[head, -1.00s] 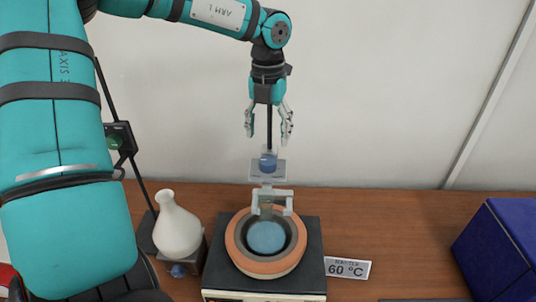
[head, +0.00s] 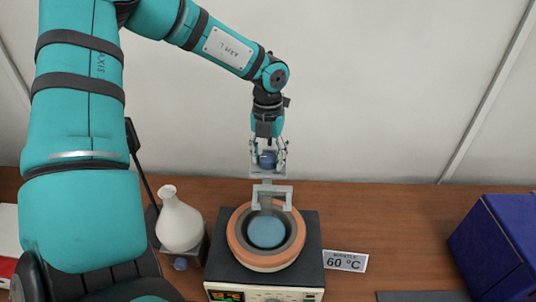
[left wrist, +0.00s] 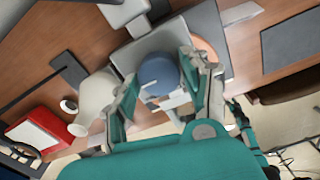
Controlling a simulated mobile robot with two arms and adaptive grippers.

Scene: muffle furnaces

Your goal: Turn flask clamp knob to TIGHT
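The blue clamp knob (head: 267,159) sits on a grey plate (head: 268,174) above the clamp jaws (head: 271,191), behind the round heating mantle. My left gripper (head: 268,152) points down over the knob, with one finger on each side of it. The left wrist view shows the knob (left wrist: 158,75) between the spread fingers of this gripper (left wrist: 160,90). Gaps show beside the knob, so the fingers look open around it. The plate's markings are not readable. A small teal and dark part at the right of the wrist view may be my right arm; its fingers are unclear.
The orange-rimmed mantle (head: 237,246) holds a blue round surface (head: 266,232). A white flask (head: 179,225) stands left of it. A 60 °C sign (head: 345,261) and a blue box (head: 497,245) are to the right. The table (head: 390,225) between them is clear.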

